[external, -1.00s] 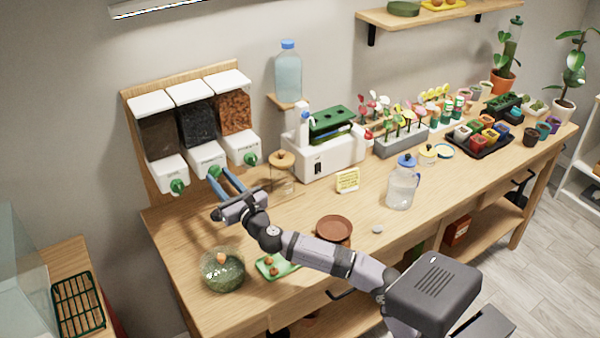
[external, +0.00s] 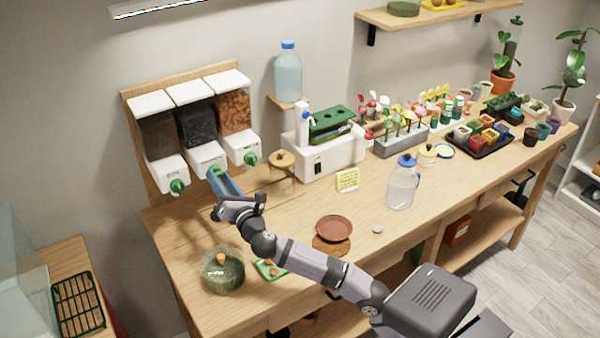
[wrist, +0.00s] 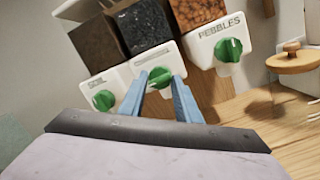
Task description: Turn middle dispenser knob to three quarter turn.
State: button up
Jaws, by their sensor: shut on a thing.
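Three dispensers hang on a wooden board at the back left. The middle dispenser (external: 207,157) holds dark material. My gripper (wrist: 160,86) is shut on this knob, one finger on each side. In the external view my gripper (external: 216,174) reaches up to the middle dispenser's front. The left knob (external: 177,186) and the right knob (external: 250,158) are green and stand free. The right dispenser's label reads PEBBLES in the wrist view.
A glass jar with a wooden lid (external: 281,172) stands just right of the dispensers. A glass bowl (external: 222,270), a green tray (external: 268,270) and a brown saucer (external: 334,229) lie near my arm. The bench between dispensers and bowl is mostly clear.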

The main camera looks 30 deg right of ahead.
dwell(0.3)
jog(key=o, duration=1)
jog(key=s, duration=0.2)
jog(key=s+b, duration=0.1)
jog(key=s, duration=0.2)
jog(key=s+f+b, duration=0.1)
jog(key=s, duration=0.1)
jog(key=shift+s, duration=0.15)
jog(key=shift+r, duration=0.2)
